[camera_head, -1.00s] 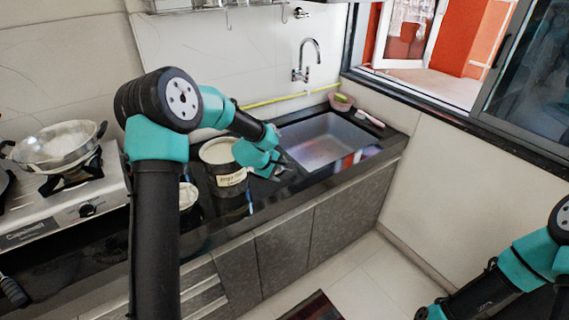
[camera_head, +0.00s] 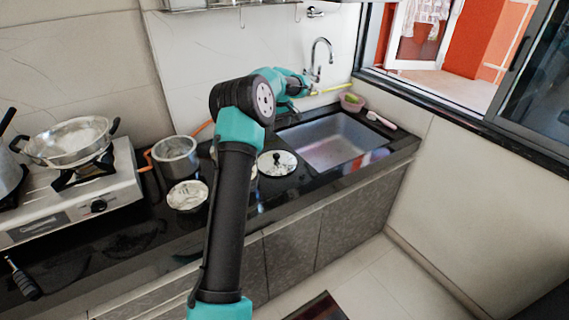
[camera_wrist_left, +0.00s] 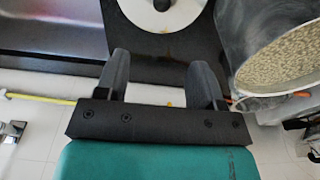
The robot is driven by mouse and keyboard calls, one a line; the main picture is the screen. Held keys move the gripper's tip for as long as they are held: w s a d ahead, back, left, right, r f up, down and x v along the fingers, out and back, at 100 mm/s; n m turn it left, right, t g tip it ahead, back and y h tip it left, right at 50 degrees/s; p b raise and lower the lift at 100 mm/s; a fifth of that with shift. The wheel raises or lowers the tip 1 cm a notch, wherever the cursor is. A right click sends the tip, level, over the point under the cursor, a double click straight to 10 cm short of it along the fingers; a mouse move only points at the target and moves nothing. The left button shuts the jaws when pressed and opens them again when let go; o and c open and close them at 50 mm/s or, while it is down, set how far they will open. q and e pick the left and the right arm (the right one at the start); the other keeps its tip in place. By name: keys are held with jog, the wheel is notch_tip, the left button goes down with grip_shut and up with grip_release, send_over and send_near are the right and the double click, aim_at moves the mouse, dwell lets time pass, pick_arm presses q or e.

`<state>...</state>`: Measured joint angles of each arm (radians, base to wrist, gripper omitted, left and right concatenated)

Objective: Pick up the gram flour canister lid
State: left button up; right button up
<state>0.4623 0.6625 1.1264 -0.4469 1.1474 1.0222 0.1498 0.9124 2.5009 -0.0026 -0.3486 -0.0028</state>
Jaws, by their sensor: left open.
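The round white lid with a black knob (camera_head: 277,162) lies on the black counter between the sink and my left arm. In the left wrist view the lid (camera_wrist_left: 150,14) is cut off by the top edge, beyond the fingers. My left gripper (camera_wrist_left: 158,62) is open, with nothing between its fingers, and apart from the lid. In the head view my left gripper (camera_head: 312,84) is near the back wall by the tap. An open canister of pale flour (camera_wrist_left: 285,62) shows at the right of the wrist view. My left arm mostly hides it in the head view.
The sink (camera_head: 335,142) is right of the lid. The tap (camera_head: 320,58) rises behind it. A steel pot (camera_head: 175,157) and a white-filled bowl (camera_head: 187,195) stand to the left, beside the stove (camera_head: 75,190).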

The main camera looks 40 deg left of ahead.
pick_arm(q)
jog(key=shift+f, duration=0.1)
send_near(277, 155)
jog(key=f, duration=0.2)
jog(key=a+f, duration=0.1)
jog(key=f, duration=0.2)
jog(key=shift+w+a+f, duration=0.1)
jog(key=shift+w+f, duration=0.1)
jog(key=shift+w, duration=0.05)
jog(key=shift+s+a+f, duration=0.1)
jog(key=shift+f, duration=1.2)
jog(key=shift+a+f, duration=0.1)
jog(key=shift+f, duration=1.2)
jog(key=shift+c, duration=0.3)
jog(key=c, duration=1)
